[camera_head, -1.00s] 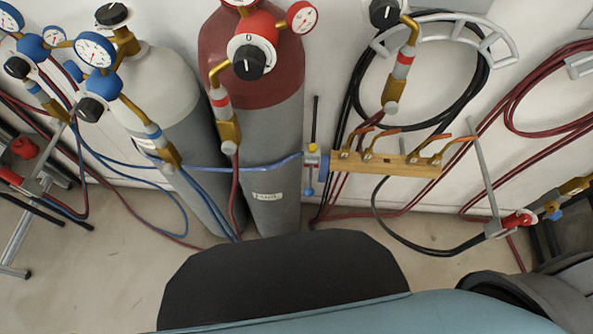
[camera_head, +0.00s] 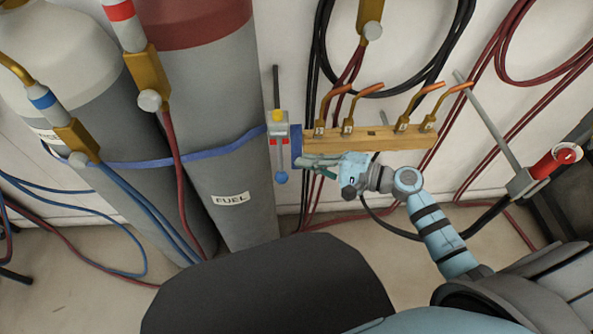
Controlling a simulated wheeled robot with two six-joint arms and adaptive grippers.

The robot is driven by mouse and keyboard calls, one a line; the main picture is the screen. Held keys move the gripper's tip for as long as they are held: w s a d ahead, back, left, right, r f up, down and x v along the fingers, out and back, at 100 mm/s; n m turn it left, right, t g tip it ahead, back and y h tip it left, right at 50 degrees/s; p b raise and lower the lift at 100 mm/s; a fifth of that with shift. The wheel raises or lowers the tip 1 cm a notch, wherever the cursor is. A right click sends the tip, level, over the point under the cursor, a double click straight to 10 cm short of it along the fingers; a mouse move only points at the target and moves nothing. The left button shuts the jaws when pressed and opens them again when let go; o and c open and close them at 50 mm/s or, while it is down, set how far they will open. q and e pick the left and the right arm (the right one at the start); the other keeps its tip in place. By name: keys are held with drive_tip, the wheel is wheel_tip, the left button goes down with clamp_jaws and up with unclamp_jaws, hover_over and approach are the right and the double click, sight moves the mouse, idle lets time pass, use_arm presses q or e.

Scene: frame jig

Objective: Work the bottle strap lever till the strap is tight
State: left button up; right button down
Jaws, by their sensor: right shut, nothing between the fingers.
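The blue bottle strap (camera_head: 190,154) runs across the grey bottle and the grey bottle with the red shoulder, labelled FUEL (camera_head: 228,170). It ends at a small ratchet (camera_head: 278,130) with a yellow part on top and red parts. The lever hangs down from the ratchet with a blue ball knob (camera_head: 281,178) at its end. My right gripper (camera_head: 308,165) is shut and empty, just right of the lever and apart from the knob in the picture. It lies below the left end of the wooden torch rack. My left gripper is not in view.
The wooden rack (camera_head: 375,141) holds several brass torches above my right wrist. Red and black hoses (camera_head: 318,60) hang on the wall behind. A grey post with a red handle (camera_head: 553,163) stands at the right. Blue hoses (camera_head: 130,205) lie at the left.

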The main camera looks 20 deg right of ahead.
sight(280, 159)
use_arm(q)
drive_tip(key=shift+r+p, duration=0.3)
drive_tip(key=shift+p, duration=0.1)
use_arm(e)
drive_tip(key=a, duration=0.1)
drive_tip(key=s+a, duration=0.1)
drive_tip(key=a, duration=0.1)
drive_tip(key=shift+s+a+r, duration=0.3)
drive_tip(key=shift+s+r, duration=0.1)
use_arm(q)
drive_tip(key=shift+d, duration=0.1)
